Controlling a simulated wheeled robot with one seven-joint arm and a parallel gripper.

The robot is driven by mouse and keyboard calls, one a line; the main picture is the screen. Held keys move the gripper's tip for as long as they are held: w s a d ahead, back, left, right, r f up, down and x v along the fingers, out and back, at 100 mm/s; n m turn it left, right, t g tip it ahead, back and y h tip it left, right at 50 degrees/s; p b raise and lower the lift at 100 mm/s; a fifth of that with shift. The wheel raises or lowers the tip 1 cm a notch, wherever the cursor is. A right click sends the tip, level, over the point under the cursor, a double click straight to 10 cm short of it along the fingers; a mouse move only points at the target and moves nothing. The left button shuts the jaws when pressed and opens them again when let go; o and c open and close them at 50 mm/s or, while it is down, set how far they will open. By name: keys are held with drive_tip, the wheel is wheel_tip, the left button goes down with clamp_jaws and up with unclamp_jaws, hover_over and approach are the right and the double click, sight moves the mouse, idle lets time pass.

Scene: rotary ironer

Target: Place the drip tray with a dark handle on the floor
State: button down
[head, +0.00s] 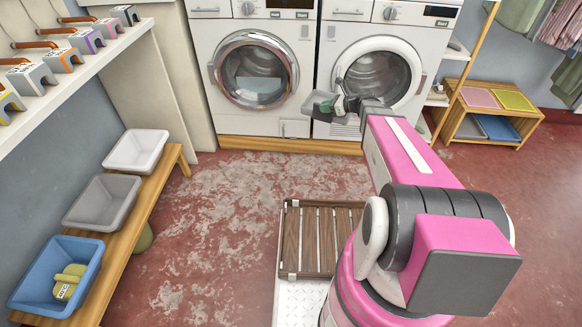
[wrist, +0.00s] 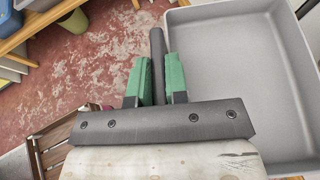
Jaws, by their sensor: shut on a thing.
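The drip tray (wrist: 230,70) is a light grey, shallow open tray filling the right of the wrist view. A dark bar (wrist: 157,45), seemingly its handle, stands between the green finger pads. My gripper (wrist: 162,85) is shut on that handle. In the head view, the tray (head: 317,104) looks small and partly hidden at my gripper (head: 341,104), held up in front of the washing machines. The tray looks empty in the part I see. The red, worn floor (head: 215,230) lies below and to the left.
A slatted wooden rack (head: 322,240) is on my base. A wooden bench (head: 157,205) at left carries white, grey and blue tubs (head: 50,300). Two washing machines (head: 255,75) stand behind. A low shelf (head: 495,112) is at right. Floor between bench and rack is clear.

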drive_tip(key=w+a+f+n+g, duration=0.15)
drive_tip(key=a+f, duration=0.55)
drive_tip(key=f, duration=0.7)
drive_tip(key=a+f+n+g+y, duration=0.15)
drive_tip(key=a+f, duration=0.45)
drive_tip(key=f, duration=0.7)
drive_tip(key=w+a+f+n+g+h, duration=0.15)
drive_tip(key=a+f, duration=0.55)
drive_tip(key=f, duration=0.7)
drive_tip(key=shift+m+y, duration=0.25)
drive_tip(key=shift+y, duration=0.25)
drive_tip(key=shift+w+d+f, duration=0.95)
drive_tip(key=shift+w+f, duration=0.6)
drive_tip(key=shift+f, duration=0.25)
drive_tip(key=shift+w+d+f, duration=1)
drive_tip(key=shift+w+f, duration=0.55)
drive_tip(key=shift+f, duration=0.3)
drive_tip(key=shift+w+d+f, duration=0.95)
drive_tip(key=shift+w+f, duration=0.6)
drive_tip(key=shift+f, duration=0.45)
drive_tip(key=c, duration=1.1)
unclamp_jaws()
drive_tip(key=shift+r, duration=0.1)
